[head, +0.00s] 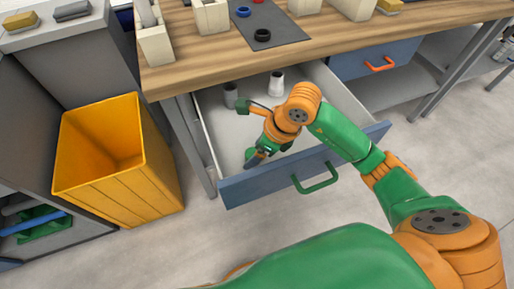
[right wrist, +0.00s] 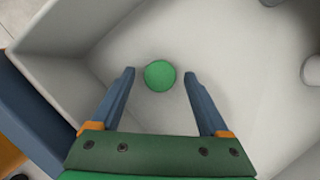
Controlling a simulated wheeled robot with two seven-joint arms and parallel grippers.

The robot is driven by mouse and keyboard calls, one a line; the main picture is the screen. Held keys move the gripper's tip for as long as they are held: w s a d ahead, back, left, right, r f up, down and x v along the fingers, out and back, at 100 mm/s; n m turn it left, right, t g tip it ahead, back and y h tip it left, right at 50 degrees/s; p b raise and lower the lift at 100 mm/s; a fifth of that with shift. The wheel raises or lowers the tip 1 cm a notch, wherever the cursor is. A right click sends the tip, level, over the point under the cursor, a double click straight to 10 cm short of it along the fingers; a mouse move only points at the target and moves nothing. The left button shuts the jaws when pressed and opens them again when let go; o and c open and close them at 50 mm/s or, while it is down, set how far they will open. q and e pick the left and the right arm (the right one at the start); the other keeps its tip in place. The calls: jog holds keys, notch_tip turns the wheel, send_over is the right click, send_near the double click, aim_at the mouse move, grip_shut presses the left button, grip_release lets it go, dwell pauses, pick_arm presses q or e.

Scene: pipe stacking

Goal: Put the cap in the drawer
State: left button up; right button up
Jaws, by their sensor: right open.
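The green round cap (right wrist: 160,75) shows in the right wrist view over the pale drawer floor, between my right fingertips with a gap on each side. Whether it rests on the floor or is just above it I cannot tell. I cannot make it out in the head view. My right gripper (head: 247,131) is open and reaches inside the pulled-out drawer (head: 268,184), which has a blue front and a green handle (head: 316,178). My left gripper is not in view.
Two pipe pieces, one grey (head: 231,96) and one white (head: 277,84), stand at the drawer's back. The wooden table (head: 190,62) above holds blocks and a dark mat (head: 270,37) with rings. A yellow bin (head: 118,165) stands left. A blue drawer with an orange handle (head: 379,64) is shut.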

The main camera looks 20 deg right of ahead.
jog(key=p+v, duration=0.2)
jog(key=v, duration=1)
jog(key=shift+r, duration=0.15)
